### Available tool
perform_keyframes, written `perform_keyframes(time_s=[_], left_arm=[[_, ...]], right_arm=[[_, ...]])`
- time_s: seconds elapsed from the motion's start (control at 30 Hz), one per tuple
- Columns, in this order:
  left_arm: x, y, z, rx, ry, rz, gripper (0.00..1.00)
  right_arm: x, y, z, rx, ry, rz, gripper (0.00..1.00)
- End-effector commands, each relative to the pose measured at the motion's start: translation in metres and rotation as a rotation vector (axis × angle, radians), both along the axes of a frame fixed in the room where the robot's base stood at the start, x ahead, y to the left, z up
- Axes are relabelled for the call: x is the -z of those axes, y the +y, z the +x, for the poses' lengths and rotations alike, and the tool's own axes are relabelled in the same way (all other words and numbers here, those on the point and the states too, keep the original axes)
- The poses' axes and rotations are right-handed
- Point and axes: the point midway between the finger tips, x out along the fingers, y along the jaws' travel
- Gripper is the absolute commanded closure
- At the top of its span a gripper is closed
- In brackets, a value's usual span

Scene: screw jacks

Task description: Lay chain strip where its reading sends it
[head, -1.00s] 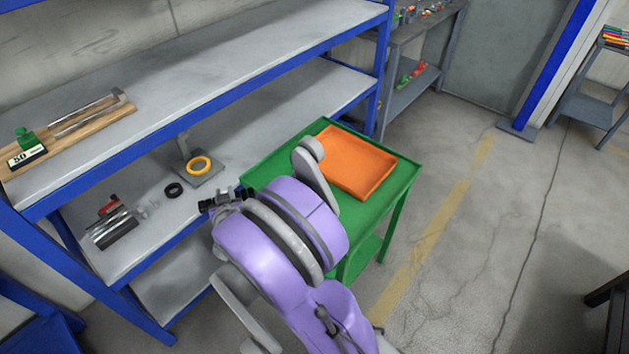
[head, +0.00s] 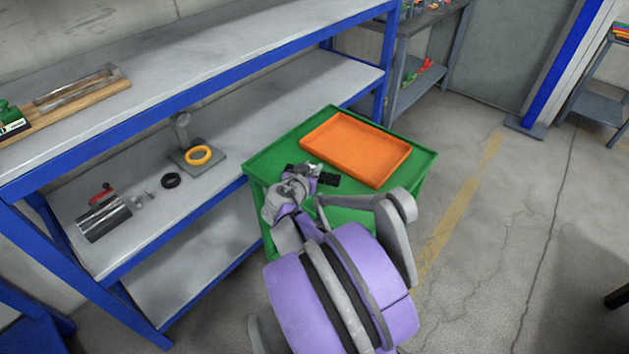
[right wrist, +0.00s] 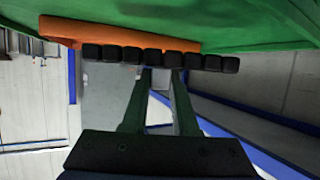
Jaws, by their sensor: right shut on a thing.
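A chain strip (right wrist: 158,57) of several black links shows across the right wrist view. My right gripper (right wrist: 160,72) is shut on it near its middle. In the head view the black strip (head: 329,179) shows at the tip of my right gripper (head: 314,172), over the green stand's top, just in front of the orange tray. The orange tray (head: 355,148) lies on the green stand (head: 420,160) and looks empty. I cannot tell whether the strip touches the stand. A wooden board (head: 70,108) with a metal channel and a green block (head: 8,115) is on the upper shelf. My left gripper is not in view.
On the lower shelf (head: 230,165) are a yellow ring (head: 198,155) on a grey stand, a black ring (head: 171,180) and a metal cylinder (head: 103,218) with a red part. A grey workbench (head: 425,80) stands behind. The floor at right is mostly clear.

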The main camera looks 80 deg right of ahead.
Motion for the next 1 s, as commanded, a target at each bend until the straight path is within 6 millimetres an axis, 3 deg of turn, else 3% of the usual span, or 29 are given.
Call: perform_keyframes(time_s=[0.4,0.73,0.77,0.8,0.9,1.0], left_arm=[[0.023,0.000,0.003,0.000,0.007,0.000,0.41],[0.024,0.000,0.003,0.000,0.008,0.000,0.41],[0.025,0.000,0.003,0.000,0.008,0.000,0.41],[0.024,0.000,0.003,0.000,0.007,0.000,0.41],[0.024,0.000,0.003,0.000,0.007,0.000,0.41],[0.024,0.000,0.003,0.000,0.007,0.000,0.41]], right_arm=[[0.045,0.000,0.001,-0.002,0.001,0.000,1.00],[0.047,0.000,0.000,-0.001,0.001,0.000,1.00],[0.048,0.000,0.000,-0.001,0.001,0.000,0.71],[0.047,0.000,0.000,-0.001,0.001,0.000,0.64],[0.047,0.000,0.000,-0.001,0.001,0.000,0.46],[0.047,0.000,0.000,-0.001,0.001,0.000,0.43]])
